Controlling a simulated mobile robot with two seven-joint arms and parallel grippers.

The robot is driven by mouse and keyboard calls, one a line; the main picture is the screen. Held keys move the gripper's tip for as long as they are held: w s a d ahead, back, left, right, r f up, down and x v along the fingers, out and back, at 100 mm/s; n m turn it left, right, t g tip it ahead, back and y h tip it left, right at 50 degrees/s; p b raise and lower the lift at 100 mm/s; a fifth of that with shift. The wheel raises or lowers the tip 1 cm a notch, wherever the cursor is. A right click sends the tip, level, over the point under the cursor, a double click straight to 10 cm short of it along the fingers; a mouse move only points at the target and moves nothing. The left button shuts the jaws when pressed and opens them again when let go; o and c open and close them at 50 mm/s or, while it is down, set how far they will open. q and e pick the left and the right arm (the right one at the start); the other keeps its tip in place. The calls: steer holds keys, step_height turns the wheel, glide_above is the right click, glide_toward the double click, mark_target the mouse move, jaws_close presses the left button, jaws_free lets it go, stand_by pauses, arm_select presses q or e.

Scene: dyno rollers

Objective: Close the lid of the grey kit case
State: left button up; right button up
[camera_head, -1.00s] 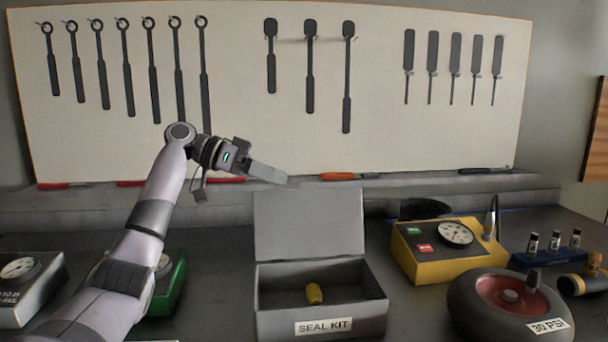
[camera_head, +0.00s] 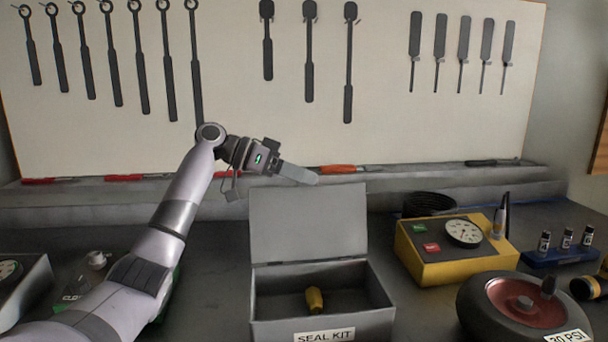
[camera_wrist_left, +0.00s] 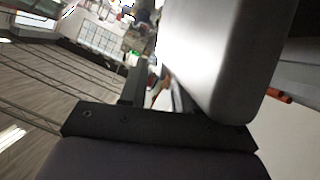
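The grey kit case (camera_head: 268,330), labelled SEAL KIT, stands on the bench with its lid (camera_head: 308,224) standing up at the back, open. A small yellow cylinder (camera_head: 315,300) lies inside the case. My left gripper (camera_head: 300,174) is just above the top edge of the lid, near its middle, pointing right. I cannot tell whether it touches the lid. Its fingers overlap in the head view, and the left wrist view shows a large pale finger (camera_wrist_left: 215,60) close up, so its opening is unclear. My right gripper is not in view.
A yellow gauge box (camera_head: 430,262) stands right of the case, with a black wheel (camera_head: 480,318) labelled 30 PSI in front of it. A back ledge (camera_head: 400,178) holds an orange-handled tool (camera_head: 337,169). Tools hang on the wall board. Small vials (camera_head: 566,238) stand far right.

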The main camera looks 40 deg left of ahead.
arm_select(q)
steer(key=shift+w+d+f, duration=0.1)
steer(key=shift+w+d, duration=0.05)
steer(key=shift+d, duration=0.05)
jaws_close()
stand_by(1.4)
